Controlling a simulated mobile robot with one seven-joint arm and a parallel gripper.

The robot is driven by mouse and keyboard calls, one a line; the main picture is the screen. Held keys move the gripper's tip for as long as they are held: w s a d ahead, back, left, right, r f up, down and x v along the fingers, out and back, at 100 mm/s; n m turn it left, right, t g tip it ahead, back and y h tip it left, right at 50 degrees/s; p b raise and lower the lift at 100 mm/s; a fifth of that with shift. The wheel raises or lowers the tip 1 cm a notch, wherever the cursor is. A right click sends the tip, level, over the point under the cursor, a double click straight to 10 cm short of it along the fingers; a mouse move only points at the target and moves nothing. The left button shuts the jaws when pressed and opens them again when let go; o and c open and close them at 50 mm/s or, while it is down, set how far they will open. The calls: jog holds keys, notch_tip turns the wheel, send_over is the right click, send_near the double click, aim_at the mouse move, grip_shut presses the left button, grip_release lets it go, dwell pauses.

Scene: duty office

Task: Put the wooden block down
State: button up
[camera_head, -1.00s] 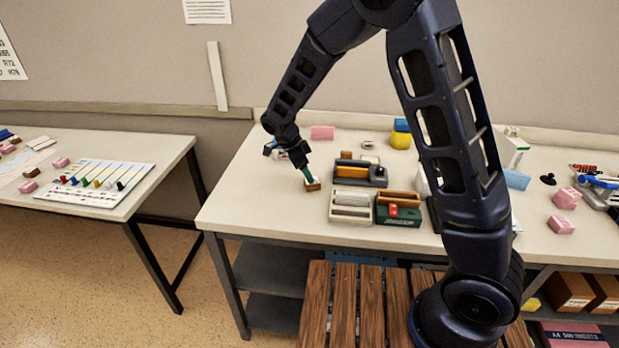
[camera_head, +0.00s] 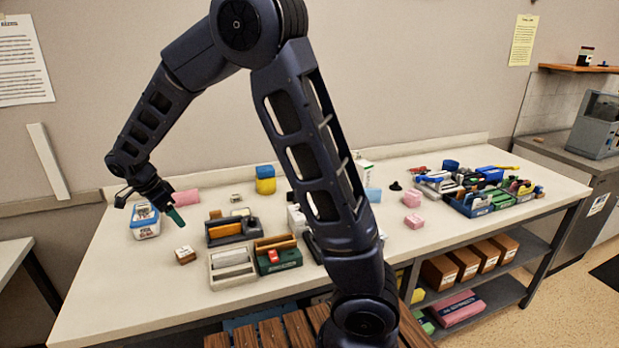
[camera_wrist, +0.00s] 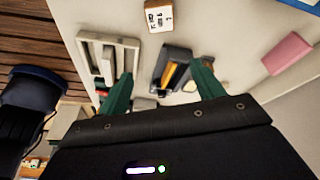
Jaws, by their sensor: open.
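The wooden block (camera_head: 185,255) is small, with a pale top and brown sides. It rests on the long table (camera_head: 120,310), left of the grey trays. In the wrist view the block (camera_wrist: 158,16) is at the top edge, its pale face bearing dark print. My gripper (camera_head: 176,216) has green fingers and hangs above and slightly behind the block, apart from it. In the wrist view my gripper (camera_wrist: 162,84) is open, fingers wide apart, with nothing held between them.
A pale tray (camera_head: 232,268), a dark tray (camera_head: 226,232) and a green box (camera_head: 279,257) stand right of the block. A white-and-blue tub (camera_head: 145,221) and a pink block (camera_head: 186,196) are behind it. Bare tabletop lies in front and left.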

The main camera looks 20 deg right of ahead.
jog(key=s+d+r+n+y, duration=0.1)
jog(key=d+r+n+y, duration=0.15)
jog(key=d+r, duration=0.65)
jog(key=s+d+r+n+y, duration=0.1)
jog(key=d+r+n, duration=0.2)
jog(key=d, duration=1.2)
jog(key=s+d+r+n+t, duration=0.2)
jog(key=s+d+n, duration=0.5)
jog(key=s+d, duration=0.8)
jog(key=shift+s+d+r+t, duration=0.25)
jog(key=shift+s+t, duration=0.1)
jog(key=shift+t, duration=0.25)
